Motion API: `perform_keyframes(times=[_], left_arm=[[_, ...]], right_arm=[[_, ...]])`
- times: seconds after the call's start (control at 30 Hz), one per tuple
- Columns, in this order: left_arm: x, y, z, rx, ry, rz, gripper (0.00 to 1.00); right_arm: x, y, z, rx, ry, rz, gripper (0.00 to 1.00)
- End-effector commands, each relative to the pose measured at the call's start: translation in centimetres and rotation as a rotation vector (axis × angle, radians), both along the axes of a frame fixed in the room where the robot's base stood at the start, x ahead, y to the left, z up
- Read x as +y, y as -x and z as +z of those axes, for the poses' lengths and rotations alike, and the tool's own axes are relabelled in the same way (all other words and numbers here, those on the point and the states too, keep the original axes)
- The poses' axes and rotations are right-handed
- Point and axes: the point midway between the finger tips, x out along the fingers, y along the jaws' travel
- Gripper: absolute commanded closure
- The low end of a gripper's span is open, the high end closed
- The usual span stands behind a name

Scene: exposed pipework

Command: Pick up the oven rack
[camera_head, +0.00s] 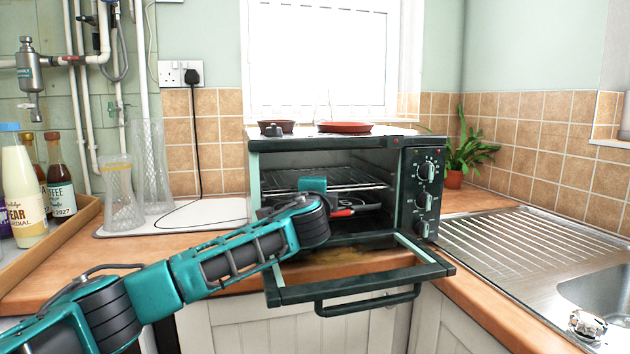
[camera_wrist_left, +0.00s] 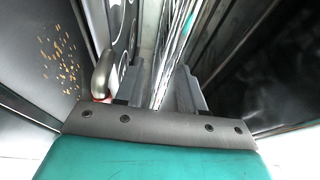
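The oven rack (camera_head: 352,179) is a wire grid inside the dark toaster oven (camera_head: 428,180), whose door (camera_head: 368,285) is folded down open. My left arm reaches over the door into the oven, and its wrist covers part of the rack in the head view. In the left wrist view, my left gripper (camera_wrist_left: 160,90) has its two grey fingers apart. The rack's wires (camera_wrist_left: 176,42) show edge-on between the fingers, nearer the right one. I cannot tell whether they touch. My right gripper is not in view.
A small red item (camera_head: 342,212) lies low in the oven. Red dishes (camera_head: 345,127) stand on top. A wooden tray with bottles (camera_head: 60,175) and glass vases (camera_head: 122,195) stand at left. The sink (camera_head: 600,295) is at right, a potted plant (camera_head: 466,150) behind.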

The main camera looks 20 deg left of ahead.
Motion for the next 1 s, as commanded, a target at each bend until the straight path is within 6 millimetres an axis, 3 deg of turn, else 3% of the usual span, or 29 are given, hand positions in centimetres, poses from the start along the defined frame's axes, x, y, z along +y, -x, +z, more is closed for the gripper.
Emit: perform_keyframes(times=[0.27, 0.67, 1.0], left_arm=[[0.02, -0.14, 0.00, 0.000, 0.001, -0.001, 0.63], [0.03, -0.12, -0.03, 0.001, 0.001, 0.000, 1.00], [0.03, -0.11, 0.13, -0.002, 0.000, -0.001, 1.00]], right_arm=[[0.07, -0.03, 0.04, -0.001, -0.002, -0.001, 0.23], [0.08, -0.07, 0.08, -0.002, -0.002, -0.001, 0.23], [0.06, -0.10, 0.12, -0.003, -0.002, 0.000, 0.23]])
